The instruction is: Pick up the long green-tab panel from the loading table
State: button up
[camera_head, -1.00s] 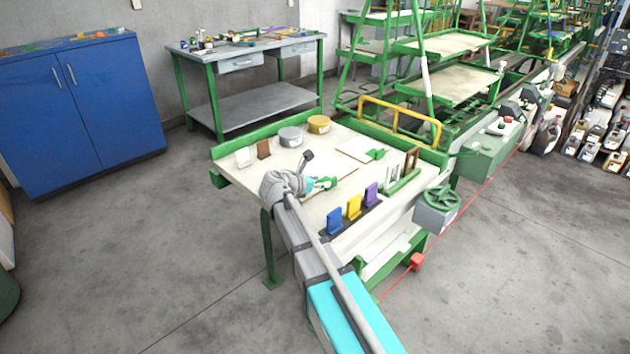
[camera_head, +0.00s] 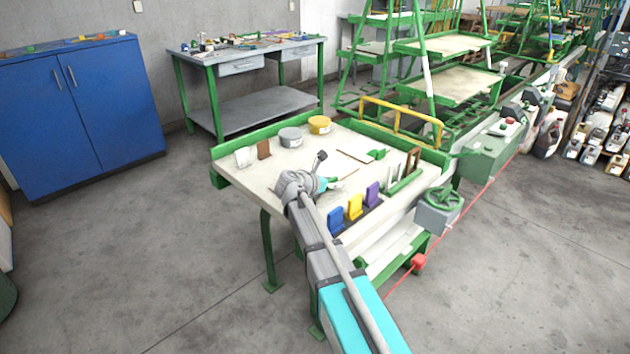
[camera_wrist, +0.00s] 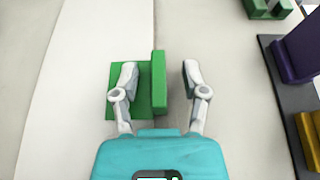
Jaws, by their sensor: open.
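The green tab of a panel (camera_wrist: 158,85) stands upright in the wrist view, with a flat green base plate to its left. A pale flat panel (camera_wrist: 95,45) lies under the base plate. My gripper (camera_wrist: 159,73) is open. Its left finger is over the base plate and its right finger is right of the upright tab, so the tab lies between them. Whether either finger touches it I cannot tell. In the head view my gripper (camera_head: 331,182) is over the loading table (camera_head: 235,178), and my wrist hides most of this panel.
A second panel with a green tab (camera_head: 377,154) lies farther back on the table. Blue, yellow and purple blocks (camera_head: 355,207) stand along the front right. Grey and yellow round tins (camera_head: 291,137) stand at the back left. A green rack (camera_head: 404,180) is at the right.

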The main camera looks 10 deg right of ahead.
jog(key=shift+c, duration=0.3)
grip_shut()
dwell(0.3)
